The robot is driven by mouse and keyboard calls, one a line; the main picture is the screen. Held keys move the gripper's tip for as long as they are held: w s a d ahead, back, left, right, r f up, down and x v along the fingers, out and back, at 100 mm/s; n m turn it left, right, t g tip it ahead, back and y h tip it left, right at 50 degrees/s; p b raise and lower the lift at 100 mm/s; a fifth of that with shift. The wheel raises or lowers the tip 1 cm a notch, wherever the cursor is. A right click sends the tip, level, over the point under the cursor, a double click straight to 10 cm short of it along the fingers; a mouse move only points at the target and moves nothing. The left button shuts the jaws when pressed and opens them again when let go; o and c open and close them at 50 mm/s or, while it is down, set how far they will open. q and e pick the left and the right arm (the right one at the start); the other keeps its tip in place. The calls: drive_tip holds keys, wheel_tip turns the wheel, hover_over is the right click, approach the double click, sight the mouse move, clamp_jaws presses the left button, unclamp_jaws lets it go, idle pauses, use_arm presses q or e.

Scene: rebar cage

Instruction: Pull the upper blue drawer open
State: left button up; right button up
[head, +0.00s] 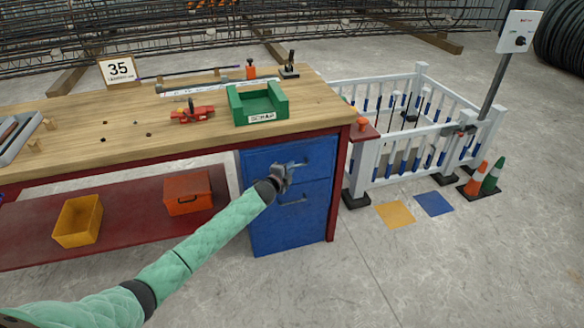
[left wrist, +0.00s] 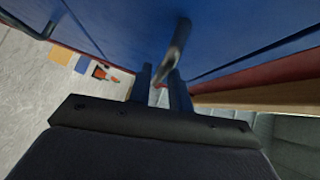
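The blue drawer cabinet stands under the right end of the workbench. Its upper blue drawer (head: 262,160) looks shut, flush with the front. The upper drawer's grey bar handle (head: 297,165) is partly hidden by my left gripper (head: 286,172), which is right at it. In the left wrist view the handle (left wrist: 177,45) reaches down between the two dark fingertips of my left gripper (left wrist: 161,82). The fingers are apart with a gap about the bar; firm contact does not show. The lower drawer (head: 290,222) is shut, with its own handle (head: 293,201). My right gripper is out of view.
The wooden bench top (head: 110,125) holds a green tray (head: 258,103) and a red clamp-like tool (head: 192,113). A red box (head: 187,192) and yellow bin (head: 78,221) sit on the lower shelf. A white fence (head: 372,155) stands right. Floor before the drawers is clear.

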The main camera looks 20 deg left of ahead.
use_arm(q)
drive_tip(key=shift+x, duration=1)
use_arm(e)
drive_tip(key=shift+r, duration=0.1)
use_arm(q)
clamp_jaws()
